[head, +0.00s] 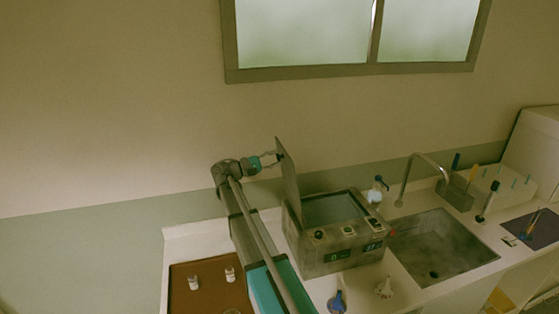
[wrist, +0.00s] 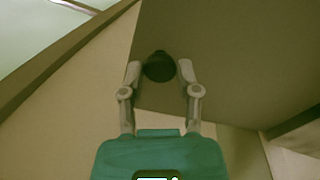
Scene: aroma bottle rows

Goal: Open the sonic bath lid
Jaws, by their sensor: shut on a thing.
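The sonic bath (head: 330,255) is a grey box on the counter with knobs and a lit display on its front. Its lid (head: 288,178) stands upright on the left side of the bath, and the open basin shows. My gripper (head: 276,158) is at the upper part of the lid, on its left face. In the wrist view, my gripper (wrist: 160,68) is shut on a dark round knob (wrist: 159,66) of the lid (wrist: 225,60).
A sink (head: 440,250) with a tall faucet (head: 408,180) lies right of the bath. A brown tray (head: 185,275) with small white bottles is at the left. A blue-topped bottle (head: 376,190) stands behind the bath, and small bottles stand before it. A window (head: 350,70) is above.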

